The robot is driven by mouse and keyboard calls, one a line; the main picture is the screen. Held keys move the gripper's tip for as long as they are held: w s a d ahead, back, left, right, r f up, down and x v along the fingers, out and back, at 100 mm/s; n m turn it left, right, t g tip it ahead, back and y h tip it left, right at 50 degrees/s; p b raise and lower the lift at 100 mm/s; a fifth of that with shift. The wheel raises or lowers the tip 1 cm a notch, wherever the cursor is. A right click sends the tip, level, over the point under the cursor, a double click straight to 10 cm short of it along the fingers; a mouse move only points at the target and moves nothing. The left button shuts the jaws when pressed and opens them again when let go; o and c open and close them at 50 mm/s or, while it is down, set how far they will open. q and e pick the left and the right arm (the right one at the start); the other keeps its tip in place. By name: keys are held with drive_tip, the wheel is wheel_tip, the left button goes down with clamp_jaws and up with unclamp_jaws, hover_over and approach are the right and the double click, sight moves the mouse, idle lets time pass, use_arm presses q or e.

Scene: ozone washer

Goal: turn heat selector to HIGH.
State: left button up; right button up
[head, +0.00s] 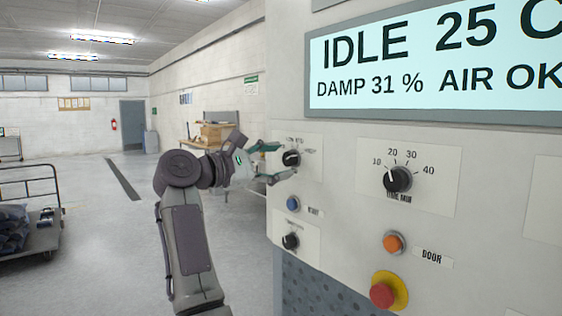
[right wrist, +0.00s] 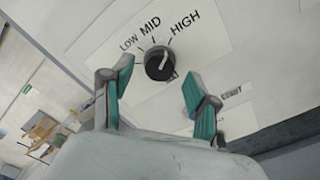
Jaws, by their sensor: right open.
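The heat selector (head: 291,158) is a round black knob on a pale plate at the left of the machine's front panel. In the right wrist view the knob (right wrist: 159,65) has LOW, MID and HIGH printed around it. In the right wrist view the gripper (right wrist: 157,76) shows a gap between each finger and the knob. My left gripper is out of view.
The panel also carries a timer knob (head: 398,179), an orange door button (head: 393,243), a red stop button (head: 383,294), a blue button (head: 293,204) and a lower black knob (head: 290,241). A cart (head: 30,240) stands far left. The floor between is clear.

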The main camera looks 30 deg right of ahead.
drive_tip(key=a, duration=0.6)
drive_tip(key=shift+s, duration=0.3)
